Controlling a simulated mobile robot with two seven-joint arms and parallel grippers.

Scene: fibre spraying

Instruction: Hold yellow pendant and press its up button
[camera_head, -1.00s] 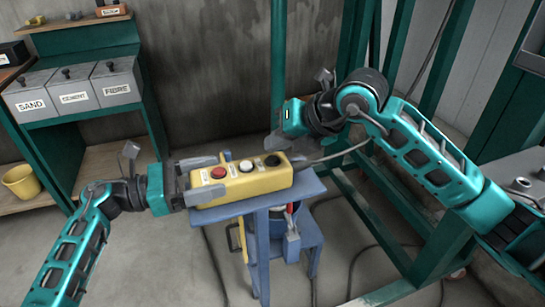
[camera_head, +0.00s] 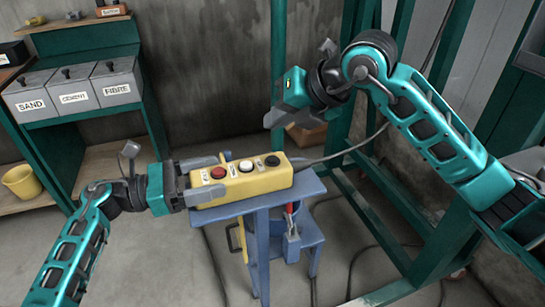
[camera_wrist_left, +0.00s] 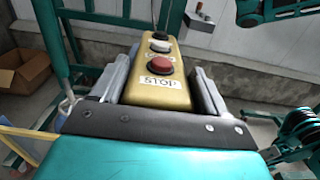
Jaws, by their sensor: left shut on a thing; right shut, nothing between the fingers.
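The yellow pendant (camera_head: 243,183) lies lengthwise over the blue stand, with a red button at its left end, a white button in the middle and a black button at its right end. My left gripper (camera_head: 207,180) is shut on the pendant's left end. In the left wrist view the pendant (camera_wrist_left: 160,92) sits between both fingers, its red button marked STOP nearest. My right gripper (camera_head: 277,116) is shut and empty, raised above and beyond the pendant's right end, apart from it. Button labels other than STOP are too small to read surely.
The blue stand (camera_head: 262,225) is under the pendant. A cable (camera_head: 340,155) runs from its right end towards the green frame (camera_head: 278,60). Bins marked SAND, CEMENT and FIBRE (camera_head: 117,84) and a yellow bucket (camera_head: 22,181) stand at left. A cardboard box (camera_wrist_left: 22,72) shows in the left wrist view.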

